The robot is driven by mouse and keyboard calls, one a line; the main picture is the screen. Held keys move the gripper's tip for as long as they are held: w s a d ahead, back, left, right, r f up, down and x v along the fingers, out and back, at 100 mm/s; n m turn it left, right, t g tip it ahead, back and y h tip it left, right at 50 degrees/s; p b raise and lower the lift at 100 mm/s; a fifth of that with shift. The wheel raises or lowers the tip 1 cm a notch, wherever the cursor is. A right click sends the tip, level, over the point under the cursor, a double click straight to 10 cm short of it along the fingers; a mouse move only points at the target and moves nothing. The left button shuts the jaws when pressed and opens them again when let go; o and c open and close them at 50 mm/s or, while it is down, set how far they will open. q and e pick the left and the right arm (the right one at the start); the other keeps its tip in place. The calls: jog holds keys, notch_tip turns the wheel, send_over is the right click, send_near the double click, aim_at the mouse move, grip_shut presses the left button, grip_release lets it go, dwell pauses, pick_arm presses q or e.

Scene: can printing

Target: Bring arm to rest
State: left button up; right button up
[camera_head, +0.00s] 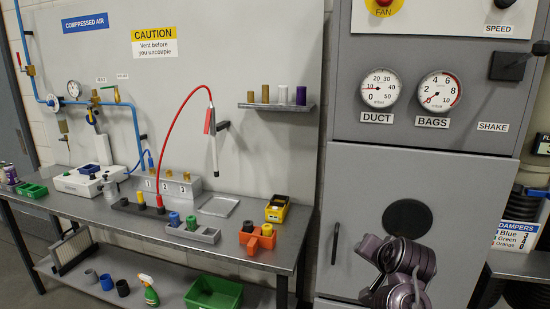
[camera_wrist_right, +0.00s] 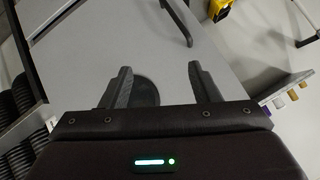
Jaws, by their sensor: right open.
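My right arm shows at the lower right of the head view, folded in front of the grey cabinet (camera_head: 360,200). In the right wrist view my right gripper (camera_wrist_right: 158,85) is open, its two dark fingers wide apart with nothing between them. Beyond the fingers is the light grey cabinet door, with a round dark disc (camera_wrist_right: 145,92) partly behind the left finger. The disc also shows on the door in the head view (camera_head: 407,217), just above my arm. The fingertips of the right gripper are hard to make out in the head view. My left gripper is not seen.
A metal workbench (camera_head: 140,218) with small fittings, an orange block (camera_head: 258,239) and a yellow bin (camera_head: 277,209) stands left of the cabinet. A green bin (camera_head: 214,293) sits on its lower shelf. A black door handle (camera_head: 335,243) projects from the cabinet.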

jog(key=s+a+f+n+g, duration=0.1)
jog(key=s+f+n+g, duration=0.15)
jog(key=s+f, duration=0.55)
jog(key=s+a+f+n+g, duration=0.15)
jog(key=s+f+n, duration=0.25)
jog(key=s, duration=0.9)
jog(key=s+a+f+n+g, duration=0.1)
jog(key=s+f+n+g, duration=0.3)
jog(key=s, duration=0.6)
notch_tip(320, 180, down, 33)
jog(key=m+b, duration=0.1)
jog(key=b, duration=0.3)
jog(key=s+d+f+b, duration=0.2)
jog(key=s+f, duration=0.8)
jog(key=f, duration=0.2)
jog(key=s+d+f+g+b, duration=0.1)
jog(key=s+d+f+b, duration=0.1)
jog(key=s+f, duration=0.9)
jog(key=shift+f, duration=0.9)
jog(key=shift+s, duration=0.1)
